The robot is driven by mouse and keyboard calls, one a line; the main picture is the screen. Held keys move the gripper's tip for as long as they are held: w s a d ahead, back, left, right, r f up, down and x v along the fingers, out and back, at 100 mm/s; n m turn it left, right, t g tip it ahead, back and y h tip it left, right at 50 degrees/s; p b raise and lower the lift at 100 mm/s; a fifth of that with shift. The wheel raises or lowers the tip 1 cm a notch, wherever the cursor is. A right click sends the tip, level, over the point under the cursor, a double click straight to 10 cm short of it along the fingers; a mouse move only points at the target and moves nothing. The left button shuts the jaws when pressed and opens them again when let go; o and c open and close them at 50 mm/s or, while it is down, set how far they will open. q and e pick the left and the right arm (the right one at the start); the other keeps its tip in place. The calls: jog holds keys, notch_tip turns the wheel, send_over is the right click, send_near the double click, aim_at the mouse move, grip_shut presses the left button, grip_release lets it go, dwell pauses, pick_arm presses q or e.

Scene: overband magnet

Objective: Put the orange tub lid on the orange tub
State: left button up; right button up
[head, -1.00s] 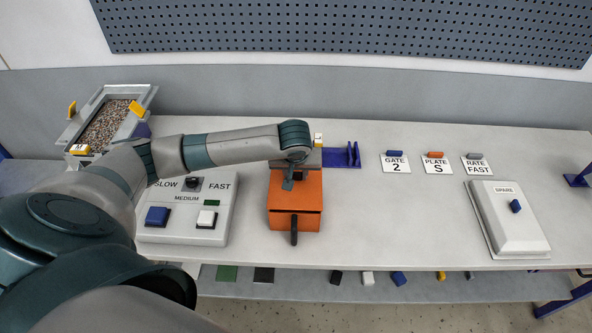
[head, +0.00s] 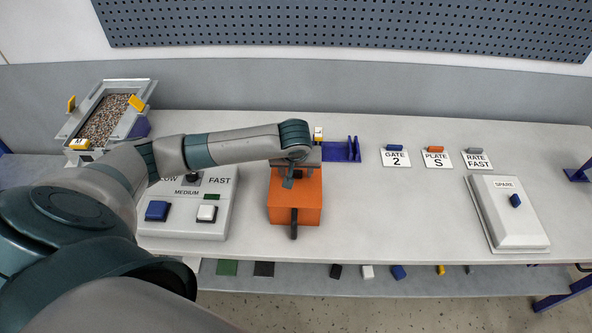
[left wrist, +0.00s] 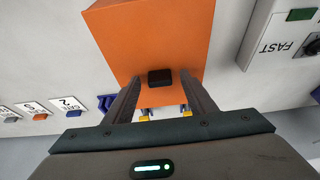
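The orange tub (head: 295,213) stands on the bench in the middle of the head view, with a black handle at its front. The orange tub lid (left wrist: 150,40) lies over the tub, and no gap shows between them in the head view. Its black knob (left wrist: 160,77) shows in the left wrist view. My left gripper (left wrist: 160,84) is above the lid, with a finger on either side of the knob and space between fingers and knob. In the head view my left gripper (head: 289,180) hides the lid's far part. My right gripper is out of view.
A control box (head: 187,225) with buttons stands left of the tub. A blue bracket (head: 345,152) is behind it on the right. Bench between tub and cover is clear.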

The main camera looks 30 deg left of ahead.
pick_arm(q)
jog(key=shift+r, duration=0.1)
jog(key=shift+s+d+r, duration=0.1)
jog(key=shift+r, duration=0.1)
jog(key=b+v, duration=0.2)
jog(key=v, duration=1.4)
jog(key=shift+r+b, duration=0.3)
jog(key=shift+r, duration=0.1)
dwell(0.4)
